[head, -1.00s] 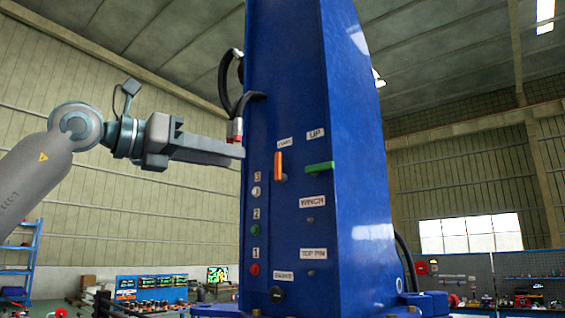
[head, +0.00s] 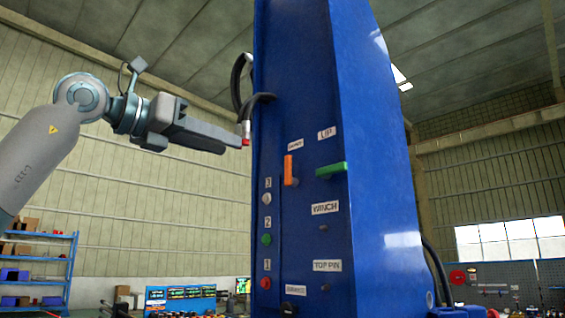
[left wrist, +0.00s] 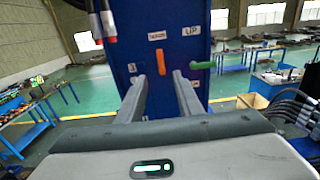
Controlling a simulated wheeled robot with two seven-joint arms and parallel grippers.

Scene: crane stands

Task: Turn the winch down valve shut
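A tall blue crane stand (head: 375,200) fills the middle of the head view. It carries an upright orange handle (head: 289,170) under a small label I cannot read, and a sideways green handle (head: 331,170) under the label UP. No label reads DOWN, so I cannot tell which handle is the winch down valve. My left gripper (head: 236,142) is left of the stand at about handle height. In the left wrist view its fingers (left wrist: 160,80) are apart and empty, with the orange handle (left wrist: 159,48) beyond the gap and the green handle (left wrist: 202,65) to the right. My right gripper is not in view.
Hoses with a red end (head: 246,142) hang at the stand's left edge, close to my left fingertips. Red, green and white buttons (head: 266,240) run down the left face. Workbenches (left wrist: 40,115) stand farther back on open green floor.

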